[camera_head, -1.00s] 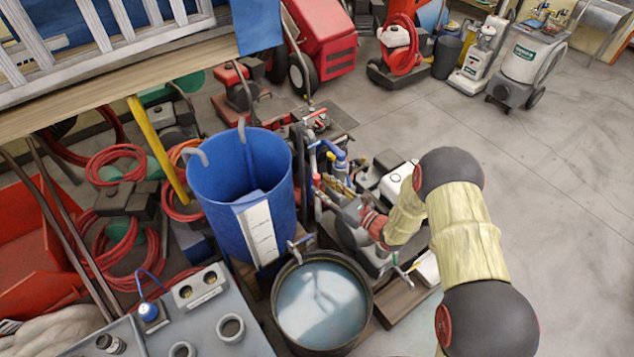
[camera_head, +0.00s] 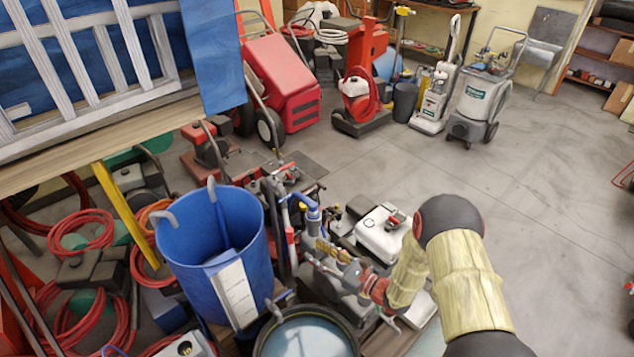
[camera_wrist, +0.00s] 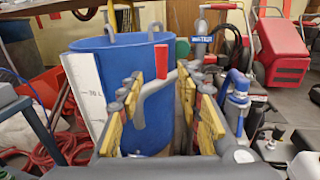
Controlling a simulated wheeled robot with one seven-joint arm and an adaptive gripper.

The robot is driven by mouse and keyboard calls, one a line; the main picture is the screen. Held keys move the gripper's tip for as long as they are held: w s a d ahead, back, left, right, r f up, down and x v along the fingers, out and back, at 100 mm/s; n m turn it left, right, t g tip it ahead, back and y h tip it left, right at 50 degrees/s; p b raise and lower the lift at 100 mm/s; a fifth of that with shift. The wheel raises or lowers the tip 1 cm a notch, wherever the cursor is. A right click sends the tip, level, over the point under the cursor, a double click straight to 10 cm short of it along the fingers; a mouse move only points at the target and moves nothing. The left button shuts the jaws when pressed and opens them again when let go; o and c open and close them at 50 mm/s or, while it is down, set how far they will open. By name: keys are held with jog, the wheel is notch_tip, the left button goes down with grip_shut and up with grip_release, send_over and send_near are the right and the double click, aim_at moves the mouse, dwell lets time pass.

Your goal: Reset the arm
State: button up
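My gripper (camera_head: 330,262) reaches left from my arm, over the machinery between the blue barrel (camera_head: 213,245) and a white-tanked engine unit (camera_head: 382,235). In the wrist view my gripper (camera_wrist: 170,105) shows two yellow-padded fingers standing apart with a clear gap. A grey bent pipe with a red handle (camera_wrist: 161,62) shows in that gap; I cannot tell whether it lies between the fingers or beyond them. The fingers do not appear closed on anything. The blue barrel (camera_wrist: 95,60) stands behind the left finger.
A round tub of water (camera_head: 307,338) stands below my gripper. Blue-capped piping (camera_head: 305,205) rises close beside it. A wooden platform edge with a white railing (camera_head: 100,135) is at upper left. Red hoses (camera_head: 82,230) lie at left. The floor at right (camera_head: 560,220) is open.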

jog(key=s+a+f+n+g, duration=0.2)
jog(key=s+a+f+g, duration=0.15)
jog(key=s, duration=0.25)
jog(key=s+d+r+n+g+h, duration=0.1)
jog(key=s+r+n+g+h, duration=0.15)
jog(key=s+n+g, duration=0.5)
jog(key=s+d+r+n+g+h, duration=0.1)
jog(key=s+d+r+n+g, duration=0.25)
jog(key=s, duration=0.65)
jog(key=s+d+r+n+t+h, duration=0.25)
jog(key=d+r+n+h, duration=0.2)
jog(key=d+r, duration=0.25)
jog(key=s+d+r+n+t+h, duration=0.1)
jog(key=s+d+r+n+h, duration=0.3)
jog(key=d+r+n, duration=0.25)
jog(key=s+d+r+t+h, duration=0.1)
jog(key=d+r+t, duration=0.1)
jog(key=r, duration=0.5)
jog(key=d+r+n+t+h, duration=0.1)
jog(key=r+t, duration=0.2)
jog(key=r, duration=0.3)
jog(key=shift+s+d+r+t, duration=0.35)
jog(key=shift+r+t, duration=0.05)
